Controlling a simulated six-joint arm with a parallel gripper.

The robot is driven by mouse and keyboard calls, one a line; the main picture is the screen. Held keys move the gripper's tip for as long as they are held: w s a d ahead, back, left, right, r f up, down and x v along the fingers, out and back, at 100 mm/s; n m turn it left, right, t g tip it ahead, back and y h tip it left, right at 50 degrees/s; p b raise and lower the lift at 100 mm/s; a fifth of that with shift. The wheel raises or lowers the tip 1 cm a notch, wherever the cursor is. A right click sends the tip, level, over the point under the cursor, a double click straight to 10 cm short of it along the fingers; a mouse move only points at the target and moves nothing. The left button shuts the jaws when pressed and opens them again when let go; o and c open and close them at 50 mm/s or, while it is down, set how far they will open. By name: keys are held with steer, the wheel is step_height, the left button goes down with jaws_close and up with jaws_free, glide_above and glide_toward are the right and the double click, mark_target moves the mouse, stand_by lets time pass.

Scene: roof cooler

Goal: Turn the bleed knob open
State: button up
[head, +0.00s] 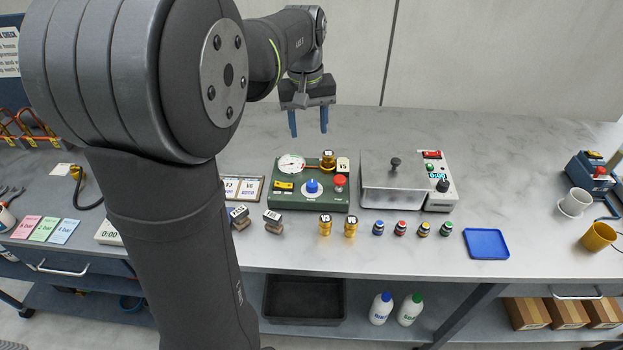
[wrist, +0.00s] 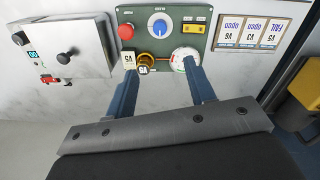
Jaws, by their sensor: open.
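A green panel box (head: 285,201) stands on the bench with a blue knob (head: 312,186) on a white round dial at its front middle. The panel also bears a white gauge (head: 291,164), a brass fitting (head: 327,160) and a red button (head: 339,181). My gripper (head: 309,131) is open and empty, fingers pointing down, above the panel's back edge and apart from it. In the wrist view the blue knob (wrist: 159,24) lies beyond my open fingers (wrist: 160,70), its white pointer line visible.
A metal-lidded box (head: 392,190) with a dark knob stands right of the panel. Label cards (head: 242,188) stand left of the panel.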

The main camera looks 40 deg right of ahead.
mark_target(312, 184)
steer(key=shift+m, duration=0.3)
steer(key=f, duration=1.7)
steer(key=shift+s+d+f, duration=0.2)
steer(key=shift+d+f, duration=0.05)
steer(key=shift+d, duration=0.05)
steer(key=c, duration=1)
